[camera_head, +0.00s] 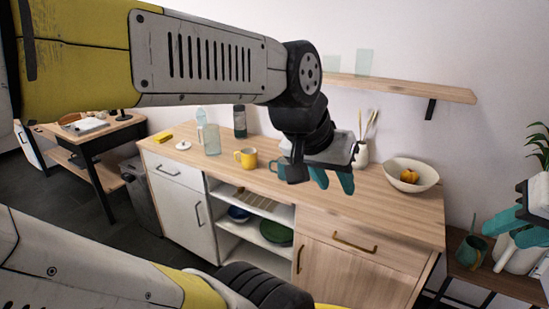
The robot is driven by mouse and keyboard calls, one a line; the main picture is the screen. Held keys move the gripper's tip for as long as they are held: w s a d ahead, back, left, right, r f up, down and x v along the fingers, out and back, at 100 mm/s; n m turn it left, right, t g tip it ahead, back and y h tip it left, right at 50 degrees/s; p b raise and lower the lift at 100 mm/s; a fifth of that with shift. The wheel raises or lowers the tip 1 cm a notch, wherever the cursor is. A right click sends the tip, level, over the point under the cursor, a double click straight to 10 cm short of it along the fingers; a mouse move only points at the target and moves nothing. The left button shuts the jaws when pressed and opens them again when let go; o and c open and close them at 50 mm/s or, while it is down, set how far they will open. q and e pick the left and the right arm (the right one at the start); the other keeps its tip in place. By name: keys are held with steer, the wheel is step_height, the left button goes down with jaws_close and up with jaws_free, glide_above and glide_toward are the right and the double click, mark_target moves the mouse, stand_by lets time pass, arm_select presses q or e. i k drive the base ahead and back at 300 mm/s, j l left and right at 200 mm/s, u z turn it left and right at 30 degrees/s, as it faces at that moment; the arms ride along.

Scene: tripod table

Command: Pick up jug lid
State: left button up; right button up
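The jug lid (183,145), a small white round lid with a knob, lies on the wooden counter near its left end. The clear jug (211,140) stands just right of it. My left gripper (333,181) has teal fingers with a gap between them and hangs empty over the middle of the counter, well right of the lid. My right gripper (502,230) is at the right edge of the picture, partly cut off, far from the lid. Its teal fingers look apart, with nothing seen between them.
A yellow mug (246,158), a dark bottle (239,121) and a yellow block (162,136) stand on the counter (385,207). A white bowl (411,176) with yellow fruit is at its right. A wall shelf (410,88) is above. My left arm crosses the upper view.

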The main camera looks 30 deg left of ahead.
mark_target(184, 145)
steer(key=u, duration=1.85)
steer(key=i+j, duration=0.1)
steer(key=i, duration=0.35)
steer(key=i+j+z, duration=0.15)
steer(key=i, duration=0.3)
steer(key=i+j, duration=0.1)
steer(key=i, duration=0.35)
steer(key=i+j+z, duration=0.1)
steer(key=i, duration=0.35)
steer(key=j, duration=0.05)
